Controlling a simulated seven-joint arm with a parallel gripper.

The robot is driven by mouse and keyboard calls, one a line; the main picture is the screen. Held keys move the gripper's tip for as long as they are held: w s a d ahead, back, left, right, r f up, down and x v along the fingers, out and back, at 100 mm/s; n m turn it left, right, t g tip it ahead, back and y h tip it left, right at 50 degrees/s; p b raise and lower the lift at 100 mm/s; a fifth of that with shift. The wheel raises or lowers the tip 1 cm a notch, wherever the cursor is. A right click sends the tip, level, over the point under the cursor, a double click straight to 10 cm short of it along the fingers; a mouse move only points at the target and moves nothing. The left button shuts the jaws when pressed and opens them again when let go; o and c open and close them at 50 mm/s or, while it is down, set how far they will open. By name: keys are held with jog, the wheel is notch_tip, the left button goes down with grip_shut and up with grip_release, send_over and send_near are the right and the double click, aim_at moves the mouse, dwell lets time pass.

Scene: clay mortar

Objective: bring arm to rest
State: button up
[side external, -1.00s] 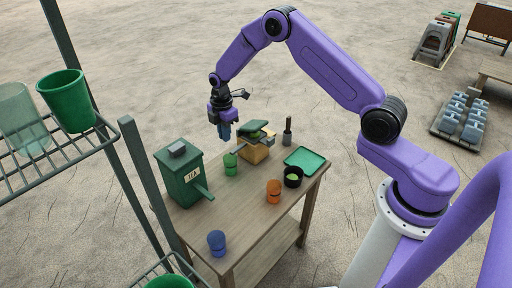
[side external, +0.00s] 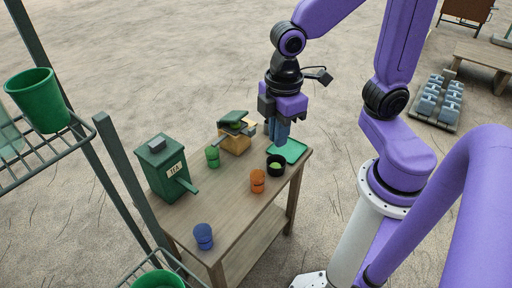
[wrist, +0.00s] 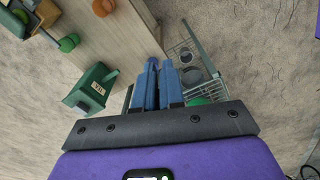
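My gripper (side external: 279,138) hangs fingers-down above the back right part of the wooden table, beside the green tray (side external: 292,150) and the black cup (side external: 276,164). It appears to hold nothing. Its blue fingers (wrist: 159,66) lie close together in the wrist view, with a narrow strip between them. Whether they are fully shut is unclear. The purple arm is bent at the elbow, above and right of the table.
A wire rack with green pots (side external: 38,100) stands at left. Sandy ground is open behind.

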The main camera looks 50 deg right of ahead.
jog(key=s+d+m, duration=0.1)
jog(key=s+d, duration=0.3)
jog(key=s, duration=0.4)
jog(key=shift+s+d+r, duration=0.2)
jog(key=shift+s+d, duration=0.05)
jog(key=shift+s, duration=0.05)
